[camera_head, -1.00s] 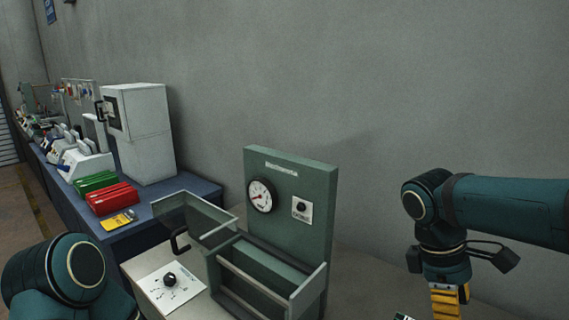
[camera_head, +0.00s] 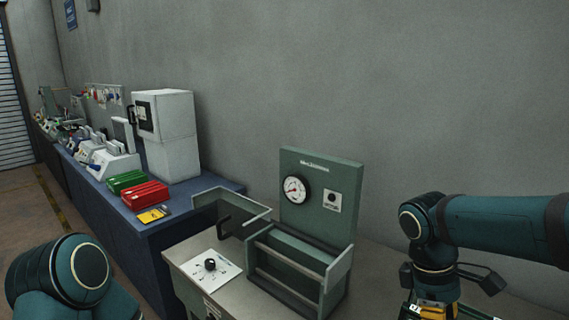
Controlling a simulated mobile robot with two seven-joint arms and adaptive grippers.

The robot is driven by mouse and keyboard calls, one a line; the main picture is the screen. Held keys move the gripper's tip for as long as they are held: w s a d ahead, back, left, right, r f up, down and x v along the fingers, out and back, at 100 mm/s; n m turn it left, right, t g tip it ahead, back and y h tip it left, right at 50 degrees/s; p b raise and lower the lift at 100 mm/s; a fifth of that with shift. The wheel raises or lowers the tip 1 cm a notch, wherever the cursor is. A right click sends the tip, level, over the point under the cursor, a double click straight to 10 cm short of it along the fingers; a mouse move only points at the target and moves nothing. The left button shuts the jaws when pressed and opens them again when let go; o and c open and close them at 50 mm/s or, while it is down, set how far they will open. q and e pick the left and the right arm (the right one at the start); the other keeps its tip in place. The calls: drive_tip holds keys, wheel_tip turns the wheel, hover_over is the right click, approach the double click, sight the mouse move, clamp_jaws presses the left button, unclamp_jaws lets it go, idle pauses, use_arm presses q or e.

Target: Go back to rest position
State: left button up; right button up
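My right arm (camera_head: 500,225) comes in from the right, with its wrist hanging down at the right of the green machine. A yellow and black part at the end of this arm is cut off by the lower edge, so the fingertips are hidden. My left arm (camera_head: 65,275) shows only as a rounded teal joint at the lower left; its gripper is outside the picture. The green machine (camera_head: 320,190) with a gauge (camera_head: 295,190) stands between the two arms, with its clear cover (camera_head: 232,208) swung out to the left.
A long blue bench (camera_head: 150,225) on the left holds a white cabinet machine (camera_head: 168,135), a red box (camera_head: 145,195), a green box (camera_head: 127,181) and a yellow device (camera_head: 153,215). A dial panel (camera_head: 210,265) lies left of the green machine. The grey wall stands behind.

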drive_tip(key=w+a+f+m+y, duration=0.1)
drive_tip(key=w+a+f, duration=0.1)
drive_tip(key=f, duration=0.5)
drive_tip(key=w+a+f+y, duration=0.1)
drive_tip(key=a+f+y, duration=0.1)
drive_tip(key=f, duration=0.5)
drive_tip(key=s+a+f+m+t+y, duration=0.1)
drive_tip(key=s+a+f+m, duration=0.3)
drive_tip(key=f, duration=0.5)
drive_tip(key=s+a+f+m+t+y, duration=0.15)
drive_tip(key=s+f+m, duration=0.3)
drive_tip(key=f, duration=0.45)
drive_tip(key=s+a+f+m+y, duration=0.1)
drive_tip(key=s+a+f+m, duration=0.35)
drive_tip(key=f, duration=0.45)
use_arm(q)
wheel_tip(320, 180, down, 11)
drive_tip(key=s+d+g+b, duration=0.1)
drive_tip(key=b, duration=0.9)
use_arm(e)
drive_tip(key=w+a+f+n+t, duration=0.1)
drive_tip(key=w+f+n, duration=0.1)
drive_tip(key=w+f, duration=0.2)
drive_tip(key=shift+w+a+f+n+t, duration=0.15)
drive_tip(key=shift+w+a+n+t, duration=0.2)
drive_tip(key=shift+w, duration=0.25)
use_arm(q)
drive_tip(key=shift+d+r, duration=0.1)
